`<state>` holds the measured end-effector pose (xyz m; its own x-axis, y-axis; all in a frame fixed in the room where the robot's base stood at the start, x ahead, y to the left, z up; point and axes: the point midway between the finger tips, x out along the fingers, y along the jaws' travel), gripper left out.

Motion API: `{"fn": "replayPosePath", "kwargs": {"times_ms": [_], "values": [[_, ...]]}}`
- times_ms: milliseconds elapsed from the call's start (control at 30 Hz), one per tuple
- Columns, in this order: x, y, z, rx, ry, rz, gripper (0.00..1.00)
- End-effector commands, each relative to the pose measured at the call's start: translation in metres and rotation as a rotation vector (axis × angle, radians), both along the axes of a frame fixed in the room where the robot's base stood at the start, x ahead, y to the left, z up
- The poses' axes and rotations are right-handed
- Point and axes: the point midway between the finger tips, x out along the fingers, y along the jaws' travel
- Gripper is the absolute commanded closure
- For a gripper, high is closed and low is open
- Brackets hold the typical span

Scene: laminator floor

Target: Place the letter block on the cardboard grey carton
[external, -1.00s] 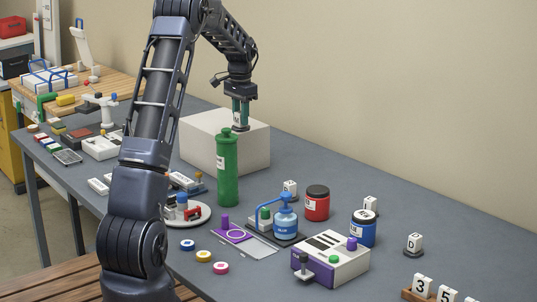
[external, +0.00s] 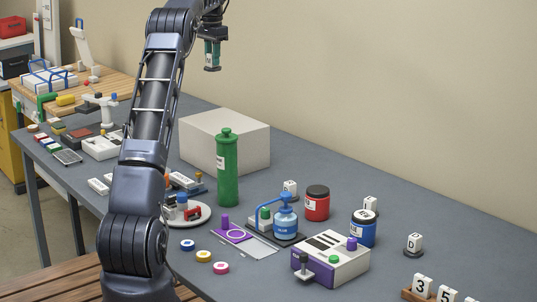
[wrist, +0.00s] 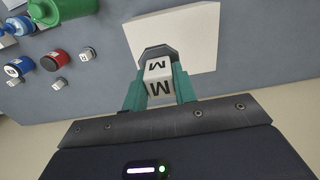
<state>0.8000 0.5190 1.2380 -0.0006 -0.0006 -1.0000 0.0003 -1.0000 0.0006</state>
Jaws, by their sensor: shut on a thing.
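In the external view the block is small and mostly hidden by the fingers. The grey-white carton (external: 245,145) stands on the table behind the green cylinder. It also shows in the wrist view (wrist: 200,45), beyond the held block, with its top bare where visible.
The tall green cylinder (external: 227,172) stands just in front of the carton. A blue pump bottle (external: 286,222), a red jar (external: 316,204), a blue jar (external: 363,230) and other letter blocks (external: 414,242) stand to the right. The wall is behind.

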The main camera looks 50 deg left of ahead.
Motion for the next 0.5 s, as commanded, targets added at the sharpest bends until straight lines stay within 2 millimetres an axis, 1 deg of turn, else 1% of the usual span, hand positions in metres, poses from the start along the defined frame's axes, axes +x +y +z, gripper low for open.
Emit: {"fn": "replayPosePath", "kwargs": {"times_ms": [67, 167, 500], "values": [[0.0, 0.001, -0.007, 0.0, 0.0, 0.0, 1.0], [-0.001, 0.001, -0.025, -0.001, 0.001, 0.0, 1.0], [0.0, 0.001, -0.097, -0.001, 0.001, 0.0, 1.0]]}}
